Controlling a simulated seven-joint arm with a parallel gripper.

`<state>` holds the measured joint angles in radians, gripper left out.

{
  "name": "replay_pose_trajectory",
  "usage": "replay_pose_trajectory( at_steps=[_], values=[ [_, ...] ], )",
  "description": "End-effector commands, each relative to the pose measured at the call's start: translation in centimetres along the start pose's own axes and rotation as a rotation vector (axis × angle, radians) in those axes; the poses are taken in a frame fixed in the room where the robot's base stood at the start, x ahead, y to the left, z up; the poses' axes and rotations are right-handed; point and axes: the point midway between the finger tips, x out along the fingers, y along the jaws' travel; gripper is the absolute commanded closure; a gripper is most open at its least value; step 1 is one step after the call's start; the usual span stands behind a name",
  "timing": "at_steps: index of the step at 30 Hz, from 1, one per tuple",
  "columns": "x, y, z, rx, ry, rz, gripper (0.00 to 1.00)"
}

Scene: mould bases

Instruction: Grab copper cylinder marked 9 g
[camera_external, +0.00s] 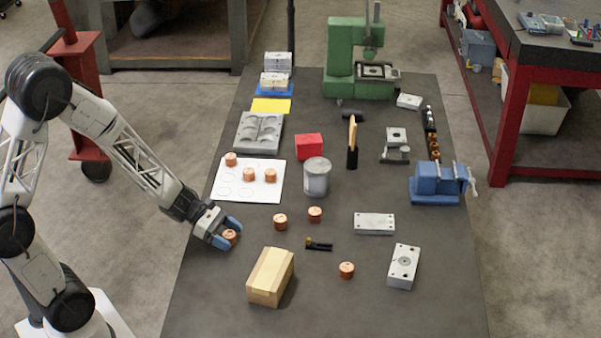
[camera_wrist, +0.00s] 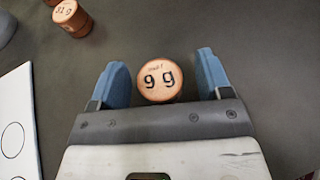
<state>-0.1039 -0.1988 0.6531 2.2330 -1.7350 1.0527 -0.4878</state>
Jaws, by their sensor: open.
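The copper cylinder marked "9 g" (camera_wrist: 160,81) stands between the two blue fingers of my gripper (camera_wrist: 162,78) in the wrist view, with a gap on each side. In the external view this cylinder (camera_external: 230,238) is partly covered by the fingers of my gripper (camera_external: 226,232), at the left edge of the table. My gripper is open around it. Another copper cylinder, its label looking like "31 g" (camera_wrist: 71,17), stands at the upper left of the wrist view.
More copper cylinders stand on the dark table (camera_external: 350,300) and on a white sheet with circles (camera_external: 233,198). A cardboard box (camera_external: 270,277) is close to my gripper, on its right and nearer the front. A grey canister (camera_external: 316,178) stands further back.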

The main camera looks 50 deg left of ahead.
Motion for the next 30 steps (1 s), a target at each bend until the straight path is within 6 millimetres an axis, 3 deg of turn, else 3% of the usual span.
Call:
replay_pose_trajectory(
  at_steps=[4, 16, 30],
  values=[
    [0.0, 0.0, 0.0, 0.0, 0.0, 0.0, 0.3],
    [-0.01, 0.0, 0.01, 0.0, 0.0, 0.0, 0.91],
    [-0.25, 0.05, 0.65, 0.002, -0.001, 0.001, 0.93]
  ],
)
